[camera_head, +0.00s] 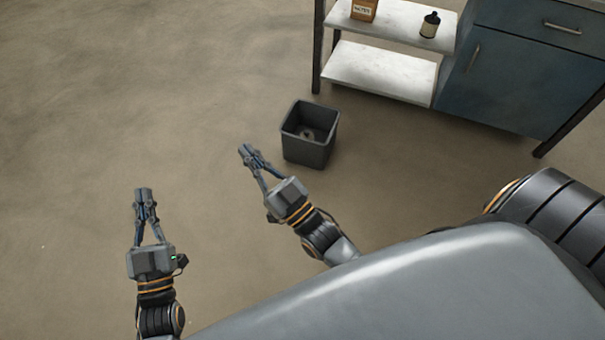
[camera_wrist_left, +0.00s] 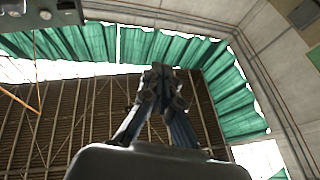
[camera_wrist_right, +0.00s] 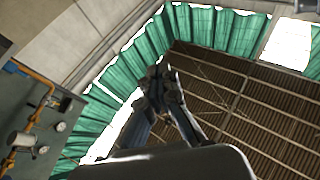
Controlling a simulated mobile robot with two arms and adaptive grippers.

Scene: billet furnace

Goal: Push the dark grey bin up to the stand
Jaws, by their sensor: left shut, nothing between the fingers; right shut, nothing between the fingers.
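The dark grey bin (camera_head: 307,150) stands upright on the floor in the head view, open at the top, with a small round thing inside on its bottom. The stand (camera_head: 378,74) is behind it to the upper right, with white shelves and a blue cabinet part; a strip of floor shows between bin and stand. My right gripper (camera_head: 247,151) is shut and empty, left of the bin and apart from it in the picture. My left gripper (camera_head: 144,191) is shut and empty, further left over bare floor. Both wrist views look up at the roof and show the shut fingers (camera_wrist_left: 160,72) (camera_wrist_right: 160,75), not the bin.
A brown labelled container (camera_head: 364,10) and a dark bottle (camera_head: 430,25) stand on the stand's upper shelf. The blue cabinet (camera_head: 520,75) with drawer and door is at the right. Stand legs reach the floor. The floor to the left is clear.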

